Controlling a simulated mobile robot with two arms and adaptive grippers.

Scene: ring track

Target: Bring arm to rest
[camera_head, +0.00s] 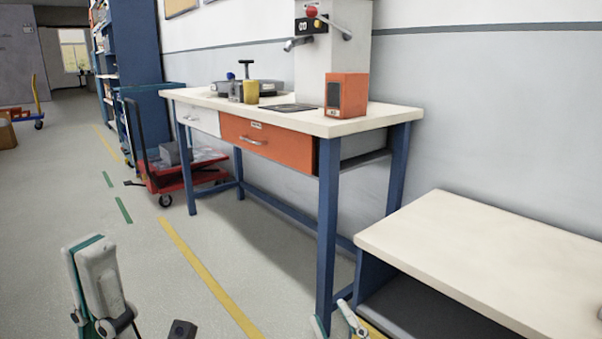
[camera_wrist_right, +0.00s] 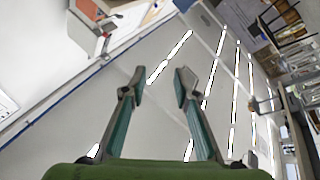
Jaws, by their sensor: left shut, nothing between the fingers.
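My left gripper (camera_head: 86,245) stands at the lower left of the head view. Its pale fingers with teal pads are together, pointing up, with nothing between them. My right gripper (camera_head: 334,314) shows only its fingertips at the bottom edge, in front of the workbench's near leg. In the right wrist view my right gripper (camera_wrist_right: 157,88) is open, its two grey and teal fingers spread with an empty gap between them. The rest of both arms is mostly out of view.
A workbench (camera_head: 375,122) with an orange drawer (camera_head: 268,142) stands against the wall. A lower pale table (camera_head: 480,250) is at the right, close to my right gripper. A red cart (camera_head: 165,181) stands further back. The floor at the left is open.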

